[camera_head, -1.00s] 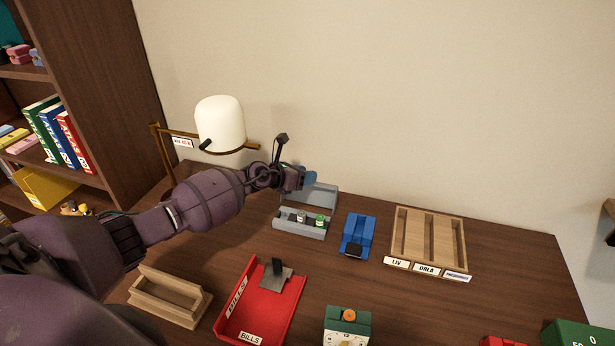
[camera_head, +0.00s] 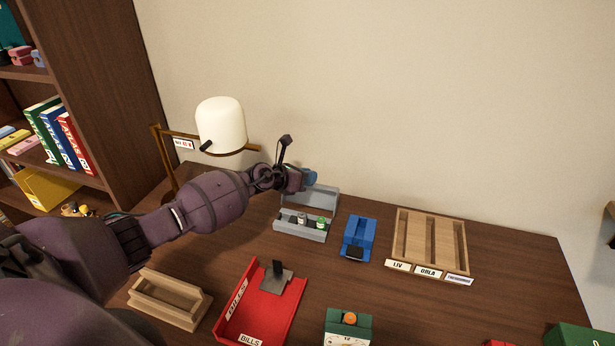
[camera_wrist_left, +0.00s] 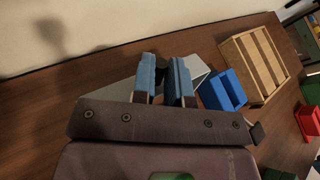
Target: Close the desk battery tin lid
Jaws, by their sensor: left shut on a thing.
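The grey battery tin (camera_head: 290,233) stands on the desk near the wall, with two small batteries in it, one white-topped and one green-topped. Its grey lid (camera_head: 326,200) stands raised along the tin's back edge, so the tin is open. My left gripper (camera_head: 310,179) is at the upper left part of the lid, its blue fingertips shut on the lid. In the left wrist view the blue fingers (camera_wrist_left: 164,82) straddle the grey lid (camera_wrist_left: 198,70), and the gripper body hides most of the tin. My right gripper does not show.
A blue holder (camera_head: 359,237) stands just right of the tin, with a wooden sorting tray (camera_head: 428,238) beyond it. A white lamp (camera_head: 221,124) is behind my left arm. A red bills tray (camera_head: 262,310), a wooden holder (camera_head: 170,300) and a green timer (camera_head: 348,325) are in front.

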